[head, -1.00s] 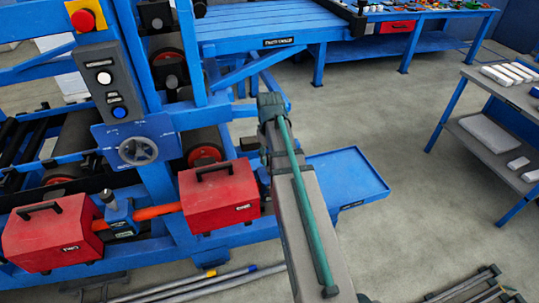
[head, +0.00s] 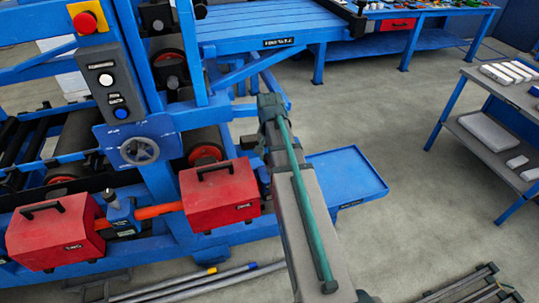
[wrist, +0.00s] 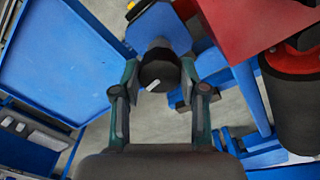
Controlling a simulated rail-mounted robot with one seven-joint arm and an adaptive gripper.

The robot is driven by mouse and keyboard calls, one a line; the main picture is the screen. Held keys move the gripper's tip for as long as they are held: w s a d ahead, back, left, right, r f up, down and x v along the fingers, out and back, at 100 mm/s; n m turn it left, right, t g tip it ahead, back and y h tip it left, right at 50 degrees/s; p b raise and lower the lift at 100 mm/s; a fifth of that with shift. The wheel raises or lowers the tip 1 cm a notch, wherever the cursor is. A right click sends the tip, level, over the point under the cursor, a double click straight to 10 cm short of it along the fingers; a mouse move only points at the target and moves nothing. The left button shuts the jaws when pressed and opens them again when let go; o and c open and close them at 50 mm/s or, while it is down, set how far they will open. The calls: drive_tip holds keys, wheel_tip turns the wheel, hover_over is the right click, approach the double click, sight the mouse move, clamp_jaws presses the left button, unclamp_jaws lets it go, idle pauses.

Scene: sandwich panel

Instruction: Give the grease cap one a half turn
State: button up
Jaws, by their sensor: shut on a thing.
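The grease cap (wrist: 158,72) is a dark round cap with a white mark on its face, seen in the wrist view at the end of a blue part. My gripper (wrist: 159,74) has one finger on each side of it and is shut on it. Any number on the cap is not legible. In the head view my arm hides the gripper and the cap.
A blue tray (head: 349,178) is right of my arm; it also fills the upper left of the wrist view (wrist: 65,55). A red box (head: 221,198) stands close to the left of my arm. A grey-topped shelf table (head: 505,88) is at the right. Open floor lies between.

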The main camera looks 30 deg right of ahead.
drive_tip(key=m, duration=0.4)
drive_tip(key=shift+m, duration=0.3)
drive_tip(key=m, duration=0.5)
drive_tip(key=shift+m+p, duration=0.3)
drive_tip(key=m, duration=0.9)
drive_tip(key=shift+m, duration=0.4)
drive_tip(key=o, duration=1.1)
drive_tip(key=shift+o, duration=0.2)
drive_tip(key=shift+r, duration=0.1)
wheel_tip(320, 180, up, 12)
